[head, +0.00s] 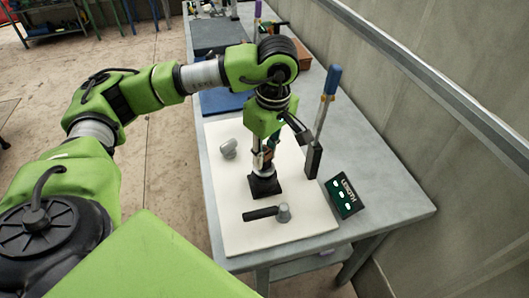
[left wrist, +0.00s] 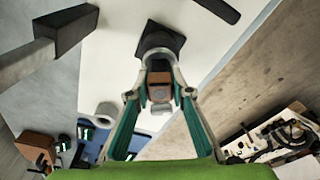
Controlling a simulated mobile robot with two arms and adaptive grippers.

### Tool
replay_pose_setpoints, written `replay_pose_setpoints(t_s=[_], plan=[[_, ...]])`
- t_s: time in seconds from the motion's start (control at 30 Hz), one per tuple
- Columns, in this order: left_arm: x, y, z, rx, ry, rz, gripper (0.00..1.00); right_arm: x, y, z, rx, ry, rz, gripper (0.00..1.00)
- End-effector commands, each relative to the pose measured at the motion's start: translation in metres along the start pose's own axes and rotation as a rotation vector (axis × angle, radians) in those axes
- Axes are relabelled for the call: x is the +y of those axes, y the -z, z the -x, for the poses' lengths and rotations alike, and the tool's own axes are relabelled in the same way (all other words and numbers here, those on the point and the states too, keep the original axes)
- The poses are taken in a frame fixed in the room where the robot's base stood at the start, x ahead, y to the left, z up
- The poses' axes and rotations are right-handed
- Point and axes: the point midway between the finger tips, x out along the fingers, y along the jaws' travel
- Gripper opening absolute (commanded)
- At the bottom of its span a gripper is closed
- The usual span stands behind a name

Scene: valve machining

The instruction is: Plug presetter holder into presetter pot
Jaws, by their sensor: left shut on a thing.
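My left gripper (head: 262,160) points down over the white mat and is shut on the presetter holder, a grey piece with a brown block. The holder (left wrist: 160,78) shows between the green-lined fingers of the left gripper (left wrist: 160,92) in the left wrist view. The presetter pot (head: 265,186) has a black square base on the mat, directly below the gripper. Its black base (left wrist: 160,38) is also in the left wrist view, in line with the holder. The fingers hide much of the join, so I cannot tell whether the holder is seated. My right gripper is not in view.
The white mat (head: 240,235) lies on a grey table (head: 390,205). A grey piece (head: 229,148) and a black-handled tool (head: 262,213) lie near the pot. A blue-topped upright stand (head: 314,160) and a black display box (head: 343,197) stand to the right.

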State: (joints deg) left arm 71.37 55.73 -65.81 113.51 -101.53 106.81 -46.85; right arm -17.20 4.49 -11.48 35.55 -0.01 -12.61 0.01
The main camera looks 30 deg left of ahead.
Motion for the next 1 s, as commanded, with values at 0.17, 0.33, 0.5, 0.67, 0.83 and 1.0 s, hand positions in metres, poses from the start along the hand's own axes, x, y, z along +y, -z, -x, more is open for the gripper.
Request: replay_pose_setpoints(t_s=[0.17, 0.33, 0.5, 0.67, 0.83, 1.0], plan=[[0.000, -0.001, -0.005, 0.000, -0.001, 0.000, 0.00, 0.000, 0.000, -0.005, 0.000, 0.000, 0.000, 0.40], [0.000, -0.001, -0.010, 0.000, -0.001, 0.000, 0.00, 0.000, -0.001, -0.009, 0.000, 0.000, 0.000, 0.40], [0.000, -0.002, -0.014, 0.000, -0.001, 0.000, 0.00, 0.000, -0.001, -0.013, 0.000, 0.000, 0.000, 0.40], [0.000, -0.002, -0.018, 0.000, -0.001, 0.000, 0.00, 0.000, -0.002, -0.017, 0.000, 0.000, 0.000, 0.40], [0.000, -0.002, -0.018, 0.000, -0.002, 0.000, 0.40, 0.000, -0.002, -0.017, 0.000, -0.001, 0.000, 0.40], [0.000, -0.002, -0.018, 0.000, -0.001, 0.000, 0.40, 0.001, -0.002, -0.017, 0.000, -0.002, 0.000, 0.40]])
